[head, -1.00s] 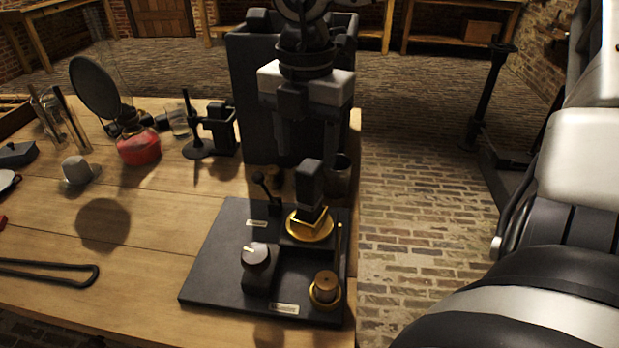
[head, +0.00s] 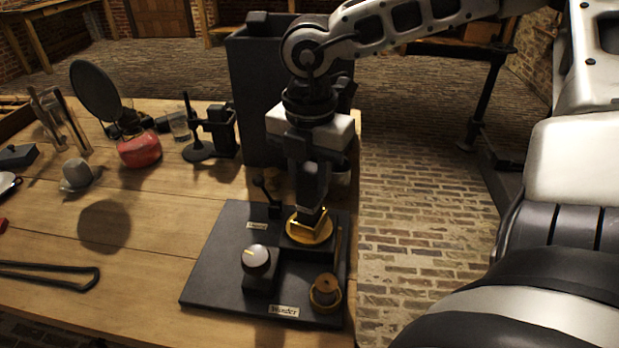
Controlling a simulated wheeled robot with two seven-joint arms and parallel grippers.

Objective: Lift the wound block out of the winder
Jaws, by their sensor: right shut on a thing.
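The winder (head: 225,265) is a dark plate near the table's right edge, with a label at its front. A brass disc (head: 300,232) sits on its raised part. The wound block (head: 309,213) is dark and stands upright on or just over the disc; I cannot tell if they touch. My right gripper (head: 310,190) comes down from above and is shut on the block, hiding its upper part. My left gripper is out of view.
The winder carries a knob (head: 257,256), a brass spool (head: 325,289) at front right and a small lever (head: 267,192) at the back. A tall dark box (head: 255,110) stands close behind my gripper. A red-based lamp (head: 139,150) stands further left.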

